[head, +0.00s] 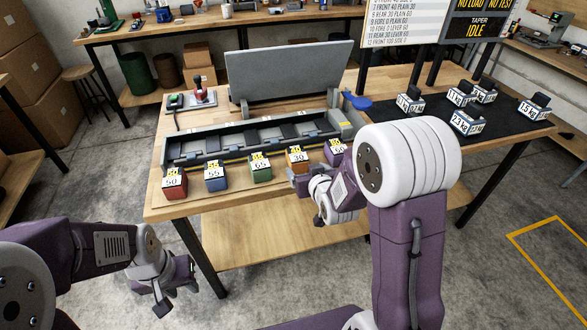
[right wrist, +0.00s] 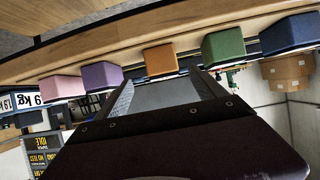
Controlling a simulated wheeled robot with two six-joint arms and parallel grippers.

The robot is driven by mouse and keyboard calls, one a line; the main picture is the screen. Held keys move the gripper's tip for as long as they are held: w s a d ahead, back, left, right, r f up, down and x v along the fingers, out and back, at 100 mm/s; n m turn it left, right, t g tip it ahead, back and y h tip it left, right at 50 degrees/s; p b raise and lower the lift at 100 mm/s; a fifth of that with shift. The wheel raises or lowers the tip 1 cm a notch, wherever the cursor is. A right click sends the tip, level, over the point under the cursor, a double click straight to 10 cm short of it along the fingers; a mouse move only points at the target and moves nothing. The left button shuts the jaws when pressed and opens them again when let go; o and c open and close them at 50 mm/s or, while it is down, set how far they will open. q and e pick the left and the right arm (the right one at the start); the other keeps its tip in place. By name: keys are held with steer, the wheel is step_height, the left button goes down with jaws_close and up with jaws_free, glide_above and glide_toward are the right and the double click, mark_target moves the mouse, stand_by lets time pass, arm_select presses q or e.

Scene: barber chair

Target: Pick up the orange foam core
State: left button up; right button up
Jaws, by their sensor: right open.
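The orange foam core (head: 297,166) is a small block with a number label in the row along the table's front edge, between a green and a purple block. In the right wrist view the orange block (right wrist: 160,60) is just beyond my right gripper (right wrist: 162,80). That gripper is open and empty, its two fingers apart and lined up with the block, not visibly around it. In the head view my right gripper (head: 299,181) is in front of the block, partly hidden by my arm. My left gripper (head: 172,288) is open and empty, low at the left, away from the table.
Red (head: 174,184), blue (head: 215,178), green (head: 261,171) and purple (head: 335,152) blocks share the row; a pink block (right wrist: 50,84) shows in the wrist view. A grey open-lidded case (head: 250,140) stands behind. Labelled weights (head: 467,122) sit on a dark mat at right.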

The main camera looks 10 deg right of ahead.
mark_target(298, 155)
steer(key=shift+w+r+t, duration=0.2)
steer(key=shift+w+t, duration=0.2)
steer(key=shift+w+d+r, duration=0.1)
steer(key=shift+w, duration=0.15)
steer(key=x, duration=0.3)
steer(key=shift+w, duration=0.35)
steer(key=x, duration=0.5)
steer(key=shift+w+a+p, duration=0.3)
steer(key=shift+s+r, duration=0.1)
steer(key=shift+r, duration=0.05)
steer(key=shift+c, duration=0.7)
steer(key=c, duration=1.4)
arm_select(q)
steer(key=shift+w+d, duration=0.1)
arm_select(e)
steer(key=shift+o, duration=0.2)
steer(key=shift+r, duration=0.1)
